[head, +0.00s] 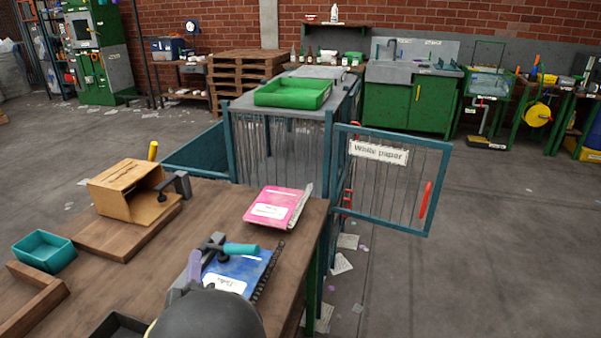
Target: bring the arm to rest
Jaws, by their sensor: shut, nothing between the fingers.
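My gripper (213,245) is shut and empty at the near edge of the wooden bench (130,268). Its grey end shows over a blue spiral notebook (243,271) and partly covers it. A purple piece and a teal piece show beside the grey end; I cannot tell clearly what they belong to. My dark rounded arm link fills the bottom of the view below it. I cannot tell how high the gripper is above the notebook.
A pink notebook (272,205), an open wooden box (126,190) and a teal tray (44,251) are on the bench. Open floor lies to the right, with paper scraps near the bench.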

